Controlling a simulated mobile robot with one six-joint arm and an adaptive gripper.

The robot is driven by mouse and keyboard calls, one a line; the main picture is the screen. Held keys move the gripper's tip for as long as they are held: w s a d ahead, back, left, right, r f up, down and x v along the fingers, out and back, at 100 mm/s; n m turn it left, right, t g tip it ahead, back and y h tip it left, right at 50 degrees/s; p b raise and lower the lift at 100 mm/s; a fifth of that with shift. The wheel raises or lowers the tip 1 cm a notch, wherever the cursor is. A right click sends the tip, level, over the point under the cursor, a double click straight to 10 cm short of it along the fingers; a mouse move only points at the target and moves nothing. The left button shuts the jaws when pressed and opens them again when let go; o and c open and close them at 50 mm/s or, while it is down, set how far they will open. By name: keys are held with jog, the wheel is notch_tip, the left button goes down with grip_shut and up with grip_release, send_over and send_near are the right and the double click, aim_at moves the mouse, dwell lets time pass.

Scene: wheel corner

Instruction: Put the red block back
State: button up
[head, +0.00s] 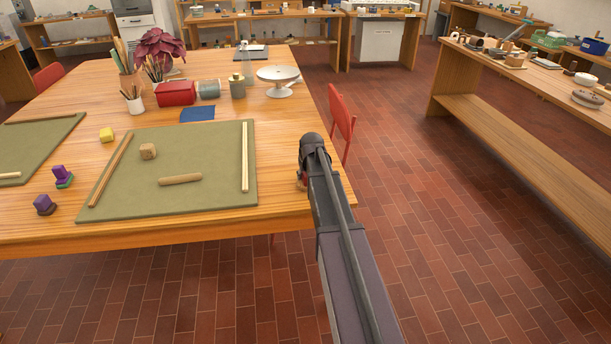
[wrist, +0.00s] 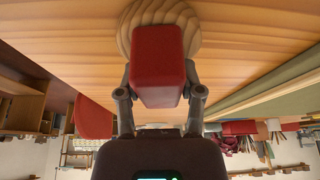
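The red block (wrist: 157,68) is between the two fingers of my gripper (wrist: 159,95) in the wrist view, with a finger against each side. A round, pale wooden piece with ridged rings (wrist: 190,22) lies just beyond the block, over the wooden table top (wrist: 60,50). I cannot tell whether the block touches it. In the head view my arm hides most of the gripper and block at the table's right edge; only a small reddish bit shows beside the arm.
A red box (head: 176,93) and a white turntable (head: 278,76) stand farther back. A red chair (head: 341,120) is beyond the right edge.

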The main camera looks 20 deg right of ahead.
jog(key=shift+o, duration=1.2)
jog(key=shift+r, duration=0.1)
jog(key=d+p+v, duration=0.1)
jog(key=p+v, duration=1.1)
jog(key=v, duration=0.1)
jog(key=shift+a+r+p, duration=0.35)
jog(key=shift+a+p, duration=0.05)
jog(key=shift+a, duration=0.05)
jog(key=shift+s+a, duration=0.1)
jog(key=shift+s, duration=0.05)
jog(key=s+a+f+n+g, duration=0.1)
jog(key=s+a+g, duration=0.3)
jog(key=s+a, duration=1.7)
jog(key=shift+a+f+n+g+y, duration=0.2)
jog(key=shift+a+n+g+y, duration=0.15)
jog(key=shift+a+n, duration=0.25)
